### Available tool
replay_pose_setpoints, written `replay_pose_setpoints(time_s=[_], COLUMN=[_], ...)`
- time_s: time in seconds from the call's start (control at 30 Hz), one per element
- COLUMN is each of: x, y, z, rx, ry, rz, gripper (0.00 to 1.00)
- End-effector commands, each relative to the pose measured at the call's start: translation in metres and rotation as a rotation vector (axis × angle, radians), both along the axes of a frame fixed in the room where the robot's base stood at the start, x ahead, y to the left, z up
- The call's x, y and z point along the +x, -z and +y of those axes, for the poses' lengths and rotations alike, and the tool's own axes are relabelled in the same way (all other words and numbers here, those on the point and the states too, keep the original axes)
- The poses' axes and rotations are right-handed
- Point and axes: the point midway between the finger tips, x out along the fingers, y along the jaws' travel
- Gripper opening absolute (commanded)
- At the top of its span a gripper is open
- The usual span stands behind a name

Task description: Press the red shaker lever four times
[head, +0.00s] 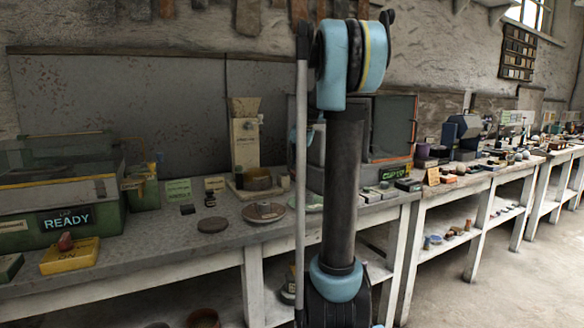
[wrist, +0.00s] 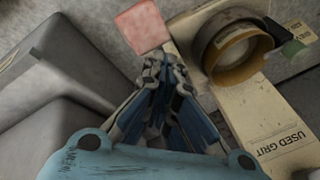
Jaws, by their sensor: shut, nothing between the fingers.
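In the wrist view a flat, faded red square pad (wrist: 143,26), which looks like the lever's press surface, shows at the top, just beyond my fingertips. My gripper (wrist: 165,65) is shut and empty, its fingertips close to the pad's lower right edge; I cannot tell whether they touch it. A beige stand marked USED GRIT (wrist: 285,125) with a brass-coloured round cup (wrist: 240,72) lies to the right of the fingers. In the head view a beige tower (head: 245,140) with a brown bowl stands on the bench; I make out no red lever there, and my arm hides part of the bench.
Grey box-like surfaces (wrist: 60,105) lie left of my fingers. On the bench a green READY machine (head: 98,221), a yellow ON box (head: 72,258) with a reddish knob, and a dish (head: 263,213) stand to the left. A glass-doored cabinet (head: 393,127) stands behind my arm.

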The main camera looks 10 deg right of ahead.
Motion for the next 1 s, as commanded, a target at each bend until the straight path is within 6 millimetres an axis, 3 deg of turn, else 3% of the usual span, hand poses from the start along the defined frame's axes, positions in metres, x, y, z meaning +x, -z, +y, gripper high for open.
replay_pose_setpoints(time_s=[1.0], x=[-0.0032], y=[0.0073], z=[-0.001], rx=[0.0], ry=[0.0], rz=[0.0], gripper=[0.0])
